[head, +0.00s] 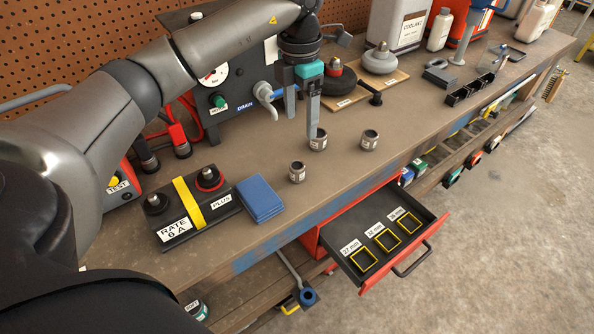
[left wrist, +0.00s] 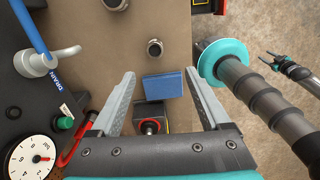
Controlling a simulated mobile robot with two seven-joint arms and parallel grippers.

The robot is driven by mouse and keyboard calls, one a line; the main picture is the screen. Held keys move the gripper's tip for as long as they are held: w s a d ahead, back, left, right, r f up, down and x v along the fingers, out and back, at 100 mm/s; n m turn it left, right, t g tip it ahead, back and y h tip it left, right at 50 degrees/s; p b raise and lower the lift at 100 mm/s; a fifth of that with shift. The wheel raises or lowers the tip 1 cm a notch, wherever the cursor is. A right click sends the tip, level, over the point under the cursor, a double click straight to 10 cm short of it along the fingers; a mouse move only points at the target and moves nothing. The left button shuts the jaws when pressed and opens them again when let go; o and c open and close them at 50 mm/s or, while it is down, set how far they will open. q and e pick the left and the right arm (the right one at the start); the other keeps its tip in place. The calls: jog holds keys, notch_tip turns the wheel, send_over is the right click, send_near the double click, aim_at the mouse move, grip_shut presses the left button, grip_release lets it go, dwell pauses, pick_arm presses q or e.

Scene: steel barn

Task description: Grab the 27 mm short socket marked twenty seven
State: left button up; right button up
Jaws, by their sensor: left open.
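Three short steel sockets with white labels stand on the bench: a near one (head: 297,173), a middle one (head: 319,140) and a right one (head: 370,141). Their labels are too small to read, so I cannot tell which is the 27 mm. My left gripper (head: 301,122) is open and empty above the bench, with one finger overlapping the middle socket in the head view. In the left wrist view the open fingers (left wrist: 160,74) are wide apart, with one socket (left wrist: 155,50) just beyond the tips and another (left wrist: 116,3) at the top edge.
A blue pad (head: 260,199) and a black battery-like box (head: 195,215) lie left of the sockets. A red drawer (head: 434,232) stands open below, with yellow-outlined slots, one labelled 27 mm. A gauge panel (head: 235,115) stands behind. Bare bench (head: 410,120) lies right.

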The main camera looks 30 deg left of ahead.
pick_arm(q)
jog(key=b, duration=0.1)
send_over(297, 165)
jog(key=f, duration=0.9)
jog(key=shift+s+d+f, duration=0.25)
jog(key=shift+s+d, duration=0.05)
jog(key=f, duration=0.5)
jog(key=shift+w+a+f+b, duration=0.25)
jog(key=shift+f+b, duration=0.05)
grip_shut()
